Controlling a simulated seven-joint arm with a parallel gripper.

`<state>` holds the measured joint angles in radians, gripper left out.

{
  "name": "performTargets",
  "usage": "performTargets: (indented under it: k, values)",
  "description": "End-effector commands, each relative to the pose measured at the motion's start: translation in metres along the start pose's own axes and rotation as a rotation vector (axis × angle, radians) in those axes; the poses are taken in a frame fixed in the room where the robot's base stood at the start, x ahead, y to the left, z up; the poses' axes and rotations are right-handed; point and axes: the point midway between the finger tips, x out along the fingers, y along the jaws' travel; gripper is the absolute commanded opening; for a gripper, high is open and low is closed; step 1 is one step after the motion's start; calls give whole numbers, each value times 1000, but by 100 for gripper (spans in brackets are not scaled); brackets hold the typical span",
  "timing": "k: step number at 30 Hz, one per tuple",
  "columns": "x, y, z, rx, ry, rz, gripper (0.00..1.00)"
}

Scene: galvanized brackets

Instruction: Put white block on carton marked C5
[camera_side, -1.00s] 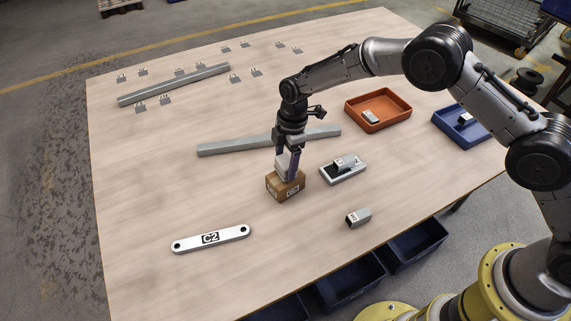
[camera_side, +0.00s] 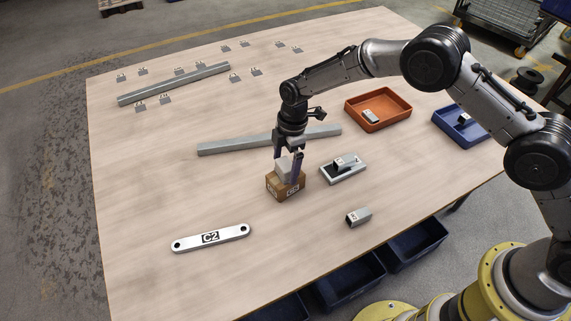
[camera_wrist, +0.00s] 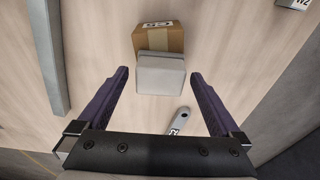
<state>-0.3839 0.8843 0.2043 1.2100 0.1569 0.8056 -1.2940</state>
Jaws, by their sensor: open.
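A pale grey-white block (camera_side: 284,171) rests on top of the carton. In the wrist view the block (camera_wrist: 161,76) overlaps the carton's near side. My gripper (camera_side: 288,168) is open, with its fingers on either side of the block. In the wrist view the fingers (camera_wrist: 160,84) stand clear of the block, with a gap on both sides.
A grey bar (camera_side: 222,146) lies behind the carton. A grey tray (camera_side: 331,176) holding a small part is close on the right. A link marked C2 (camera_side: 186,244) lies front left. An orange tray (camera_side: 357,110) and a blue tray (camera_side: 477,137) stand farther right.

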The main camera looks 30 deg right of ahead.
Motion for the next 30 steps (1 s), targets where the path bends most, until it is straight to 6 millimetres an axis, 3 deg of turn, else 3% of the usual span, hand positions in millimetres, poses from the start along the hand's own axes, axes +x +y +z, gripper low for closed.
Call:
performTargets:
  k: [15, 21, 30]
  values:
    - [-96, 1, 0, 1, 1, 3, 100]
    - [-114, 0, 0, 0, 0, 1, 100]
    - [-117, 0, 1, 2, 0, 2, 100]
